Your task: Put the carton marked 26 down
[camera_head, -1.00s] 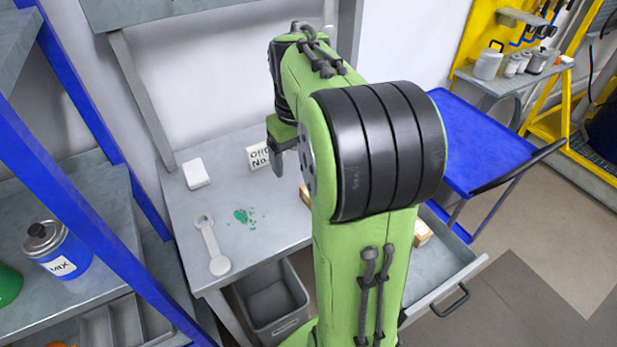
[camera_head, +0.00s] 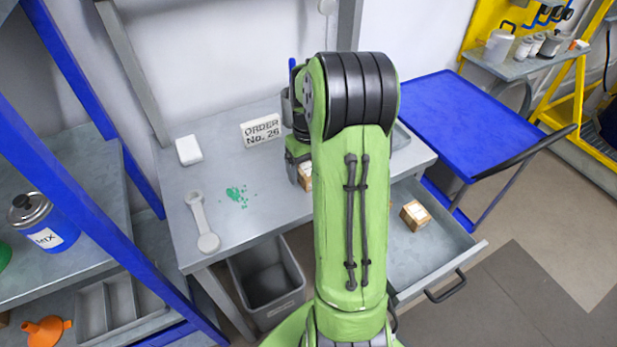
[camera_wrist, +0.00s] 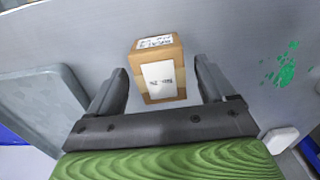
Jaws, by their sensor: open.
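A small brown carton (camera_wrist: 160,70) with white labels stands on the grey table in the wrist view, between the fingertips of my gripper (camera_wrist: 160,84). The fingers are apart, with a gap on each side of the carton. The print on its label is too small to read. In the head view a part of this carton (camera_head: 305,176) shows beside my arm, which hides the rest. A second carton (camera_head: 415,215) lies in the open drawer. A sign reading "ORDER No. 26" (camera_head: 261,131) stands at the back of the table.
Green crumbs (camera_head: 237,195), a pale spanner-like tool (camera_head: 201,222) and a white block (camera_head: 188,150) lie on the table's left part. A grey tray (camera_wrist: 45,108) lies near the carton. The drawer (camera_head: 450,250) sticks out at right. A grey bin (camera_head: 268,285) stands below.

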